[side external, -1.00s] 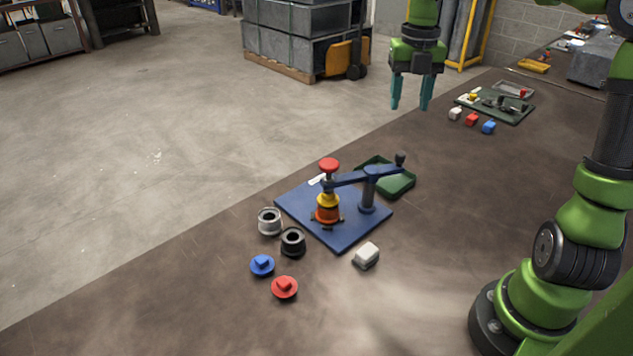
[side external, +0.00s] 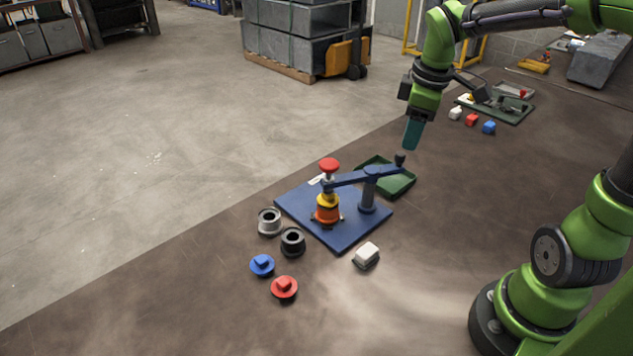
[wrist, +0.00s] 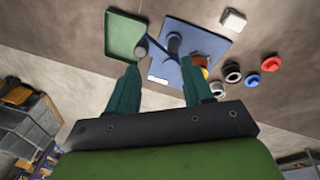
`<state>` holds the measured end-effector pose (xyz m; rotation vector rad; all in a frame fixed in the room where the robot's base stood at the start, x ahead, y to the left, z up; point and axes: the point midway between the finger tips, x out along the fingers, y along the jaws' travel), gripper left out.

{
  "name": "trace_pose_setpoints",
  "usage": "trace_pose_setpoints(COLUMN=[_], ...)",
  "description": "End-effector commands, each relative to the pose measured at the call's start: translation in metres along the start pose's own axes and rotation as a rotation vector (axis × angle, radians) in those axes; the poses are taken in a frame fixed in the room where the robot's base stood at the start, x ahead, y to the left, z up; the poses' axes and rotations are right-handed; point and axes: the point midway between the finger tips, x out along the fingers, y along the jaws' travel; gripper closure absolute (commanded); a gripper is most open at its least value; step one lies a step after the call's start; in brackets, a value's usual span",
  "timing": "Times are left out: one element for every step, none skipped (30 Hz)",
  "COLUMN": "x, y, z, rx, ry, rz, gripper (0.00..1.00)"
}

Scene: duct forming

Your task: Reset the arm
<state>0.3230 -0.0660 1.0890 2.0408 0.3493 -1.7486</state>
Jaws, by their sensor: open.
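My gripper (side external: 411,134) has teal fingers and hangs in the air above and behind the green tray. In the wrist view my gripper (wrist: 160,88) has its two fingers apart with nothing between them. Below stands a blue base plate (side external: 343,238) with a post and a swing arm (side external: 368,177). A red knob (side external: 329,165) tops the arm's left end, above a stacked yellow and orange piece (side external: 327,208). The plate also shows in the wrist view (wrist: 212,45), beside the green tray (wrist: 124,35).
A grey ring (side external: 269,222), a black ring (side external: 292,242), a blue disc (side external: 262,265), a red disc (side external: 284,288) and a white block (side external: 366,255) lie on the table in front. A dark green board (side external: 510,115) and small blocks lie behind right.

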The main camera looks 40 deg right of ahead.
Motion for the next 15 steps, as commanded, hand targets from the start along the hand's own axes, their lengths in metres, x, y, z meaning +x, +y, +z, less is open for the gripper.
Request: trace_pose_setpoints(x=[-0.003,-0.005,-0.007,-0.009,-0.011,-0.015,-0.017,-0.020,-0.024,-0.026,-0.029,-0.031,-0.034,-0.036,-0.039], y=[-0.011,-0.017,-0.024,-0.030,-0.036,-0.044,-0.051,-0.059,-0.069,-0.076,-0.084,-0.092,-0.098,-0.103,-0.109], z=[0.003,0.004,0.007,0.009,0.011,0.014,0.016,0.018,0.021,0.024,0.025,0.027,0.028,0.029,0.030], rx=[0.125,0.209,0.319,0.402,0.486,0.596,0.676,0.752,0.845,0.899,0.935,0.959,0.958,0.945,0.930], ry=[0.027,0.048,0.080,0.106,0.136,0.181,0.217,0.256,0.307,0.342,0.371,0.403,0.423,0.437,0.452], rz=[0.022,0.029,0.037,0.039,0.037,0.027,0.014,-0.005,-0.041,-0.071,-0.103,-0.139,-0.163,-0.181,-0.203], gripper=[0.49,0.49,0.49,0.49,0.49,0.49,0.49,0.49,0.49,0.49,0.49,0.49,0.49,0.49,0.49])
